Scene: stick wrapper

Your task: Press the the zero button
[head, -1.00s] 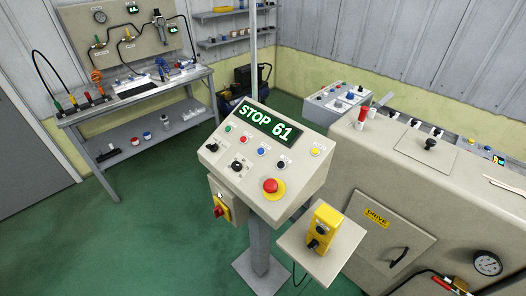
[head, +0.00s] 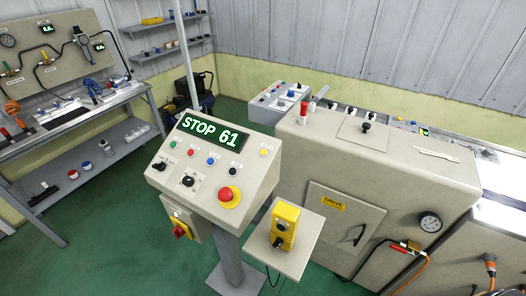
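A beige control console (head: 205,200) stands on a grey post left of the picture's middle. Its green display (head: 212,134) reads "STOP 61". Below the display is a row of small buttons: green (head: 174,144), red (head: 192,149), blue (head: 211,161), black (head: 233,171) and, to the right, yellow (head: 263,153). Their labels are too small to read, so I cannot tell which is the zero button. Two black knobs, one left (head: 160,165) and one lower (head: 188,181), and a large red mushroom button (head: 230,196) are on the panel. Neither of my grippers is in view.
A yellow control box (head: 285,226) sits on a small shelf (head: 299,253) right of the console. A large beige machine (head: 380,170) stands behind it on the right. A workbench (head: 75,122) is at the left. Green floor (head: 120,235) is open at the lower left.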

